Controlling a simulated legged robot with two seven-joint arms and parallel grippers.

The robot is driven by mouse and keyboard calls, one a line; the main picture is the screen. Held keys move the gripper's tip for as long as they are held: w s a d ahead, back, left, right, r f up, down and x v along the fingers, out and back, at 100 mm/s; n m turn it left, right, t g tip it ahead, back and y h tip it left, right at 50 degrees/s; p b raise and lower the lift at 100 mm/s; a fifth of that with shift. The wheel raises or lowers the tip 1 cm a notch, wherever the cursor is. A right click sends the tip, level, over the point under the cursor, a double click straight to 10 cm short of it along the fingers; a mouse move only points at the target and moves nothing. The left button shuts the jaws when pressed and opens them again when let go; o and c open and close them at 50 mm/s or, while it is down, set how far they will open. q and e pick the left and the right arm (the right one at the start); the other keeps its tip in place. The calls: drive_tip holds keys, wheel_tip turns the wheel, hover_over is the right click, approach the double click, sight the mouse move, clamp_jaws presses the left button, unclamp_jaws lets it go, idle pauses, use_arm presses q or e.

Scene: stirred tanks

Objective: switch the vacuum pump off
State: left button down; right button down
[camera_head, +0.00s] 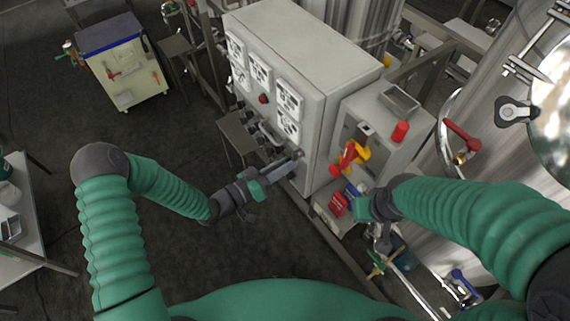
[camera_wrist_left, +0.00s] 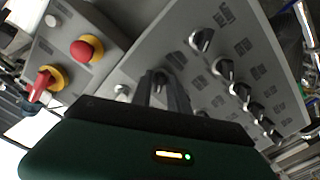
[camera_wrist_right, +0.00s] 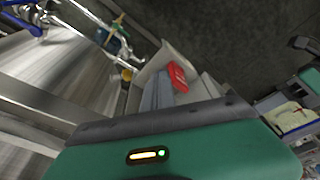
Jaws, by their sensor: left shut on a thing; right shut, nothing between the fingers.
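A grey control panel (camera_wrist_left: 190,75) carries several black and silver rotary knobs, with a clear one (camera_wrist_left: 202,39) near the top. My left gripper (camera_head: 290,162) is at the front of the grey cabinet (camera_head: 300,45). Its fingers (camera_wrist_left: 160,84) are closed at the panel on a knob that they mostly hide. I cannot read the labels, so which knob is the vacuum pump's cannot be told. My right gripper (camera_head: 352,192) is shut and empty, beside a red block (camera_head: 338,205) at the cabinet's lower right. The red block also shows in the right wrist view (camera_wrist_right: 178,76).
A side box has a red emergency button (camera_wrist_left: 86,49) and a red-yellow rotary switch (camera_wrist_left: 46,83). A steel tank (camera_head: 500,150) with a red-handled valve stands at the right. A white cart (camera_head: 125,75) stands back left.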

use_arm(q)
drive_tip(key=c, duration=1.5)
unclamp_jaws()
drive_tip(key=shift+a, duration=0.1)
drive_tip(key=shift+w+a, duration=0.1)
drive_tip(key=b+v, duration=0.2)
drive_tip(key=v, duration=1.5)
drive_tip(key=shift+w, duration=0.1)
